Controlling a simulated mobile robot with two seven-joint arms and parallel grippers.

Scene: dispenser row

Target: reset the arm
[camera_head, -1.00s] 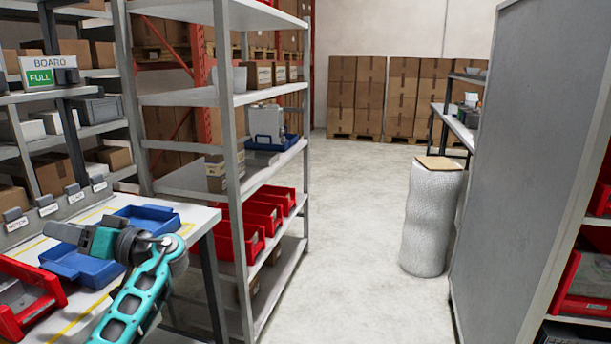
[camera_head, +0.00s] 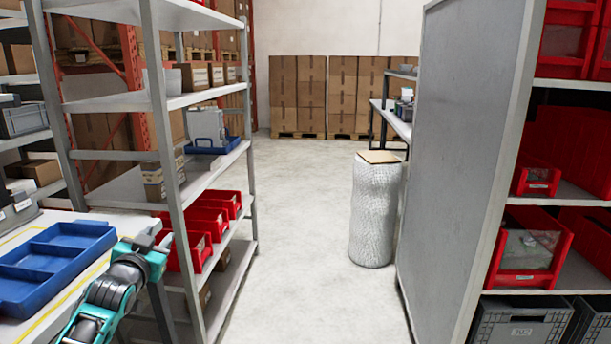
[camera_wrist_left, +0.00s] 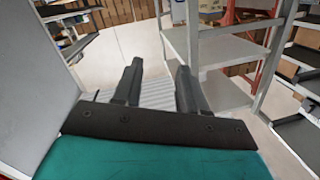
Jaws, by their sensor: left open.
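My left arm, teal and black, comes in at the lower left of the head view. Its gripper (camera_head: 150,241) is near the right end of the workbench, beside the grey shelf rack. In the left wrist view the two dark fingers (camera_wrist_left: 158,88) stand apart with nothing between them, so the gripper is open and empty. A blue divided tray (camera_head: 55,262) lies on the white workbench (camera_head: 30,222) to the left of the arm. My right gripper is not in view.
A grey shelf rack (camera_head: 158,120) with red bins (camera_head: 200,232) stands close beyond my left arm. A wrapped roll (camera_head: 375,212) stands right of the clear floor (camera_head: 300,220). A grey panel (camera_head: 465,150) and shelves of red bins (camera_head: 530,247) are at the right.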

